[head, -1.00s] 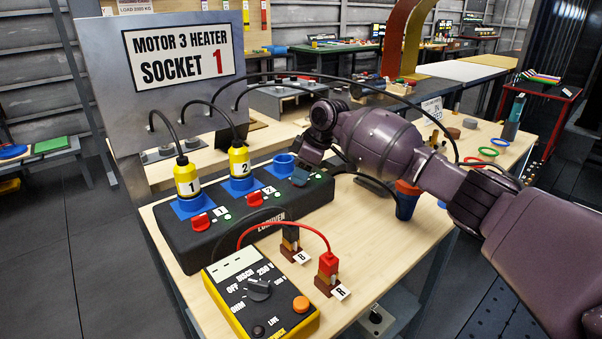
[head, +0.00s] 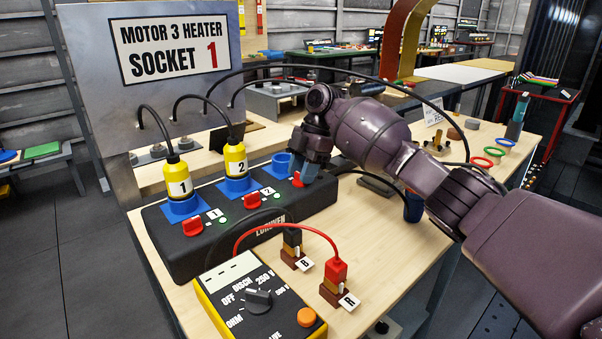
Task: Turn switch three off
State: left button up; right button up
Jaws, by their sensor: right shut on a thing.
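The black socket box (head: 190,262) stands on the wooden bench with a row of blue sockets and red switches. Switch one (head: 192,226) and switch two (head: 250,201) are uncovered. Switch three (head: 299,179) is the red knob at the box's right end, partly hidden by my right gripper. My right gripper (head: 303,172) reaches in from the right and is shut on switch three. The third blue socket (head: 280,165) behind it has no plug. Yellow plugs 1 (head: 178,180) and 2 (head: 236,160) stand in the other sockets. My left gripper is not in view.
A yellow meter (head: 255,300) stands in front of the box, with a red lead running to terminal R (head: 336,283) beside terminal B (head: 292,248). A metal sign panel (head: 105,90) stands behind. Black cables arch over my right arm.

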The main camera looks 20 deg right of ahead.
jog(key=shift+n, duration=0.5)
jog(key=o, duration=0.9)
jog(key=shift+o, duration=0.2)
jog(key=v, duration=1)
jog(key=shift+w+r, duration=0.25)
jog(key=shift+r, duration=0.1)
